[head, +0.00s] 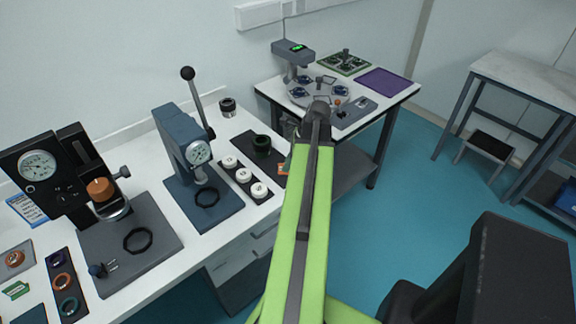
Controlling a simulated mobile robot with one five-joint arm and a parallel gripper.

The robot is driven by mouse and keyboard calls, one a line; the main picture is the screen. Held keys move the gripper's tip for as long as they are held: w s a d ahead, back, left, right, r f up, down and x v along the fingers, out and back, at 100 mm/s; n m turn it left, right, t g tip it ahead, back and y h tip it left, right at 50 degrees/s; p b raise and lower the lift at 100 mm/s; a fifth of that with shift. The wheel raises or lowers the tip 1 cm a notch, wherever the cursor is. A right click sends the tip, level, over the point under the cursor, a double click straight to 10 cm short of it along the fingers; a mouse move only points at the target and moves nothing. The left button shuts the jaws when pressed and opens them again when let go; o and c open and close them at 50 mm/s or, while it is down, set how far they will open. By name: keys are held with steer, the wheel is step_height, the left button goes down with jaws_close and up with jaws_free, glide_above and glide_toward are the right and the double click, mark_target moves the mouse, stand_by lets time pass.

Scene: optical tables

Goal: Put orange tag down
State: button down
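The orange tag (283,169) shows as a small orange piece just left of my green arm, at the right edge of the near white table, beside the dark mat. My arm covers part of it. I cannot tell whether it is held or resting on something. My gripper is hidden behind the arm, below the dark wrist joint; only a grey part of the wrist shows. Whether its fingers are open or shut is not visible.
On the near table (150,296) stand a blue lever press (183,140) and a black dial gauge stand (62,180). A slotted tray (233,172) holds white rings. A second table (392,94) behind carries a grey device, a purple mat (388,82) and a green board (344,64).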

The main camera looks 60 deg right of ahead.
steer(key=c, duration=1.6)
jaws_free()
steer(key=shift+f, duration=0.1)
steer(key=shift+r+p, duration=0.55)
steer(key=shift+p, duration=0.05)
steer(key=p+v, duration=1)
steer(key=v, duration=0.1)
steer(key=shift+s+r, duration=0.1)
steer(key=shift+r, duration=0.05)
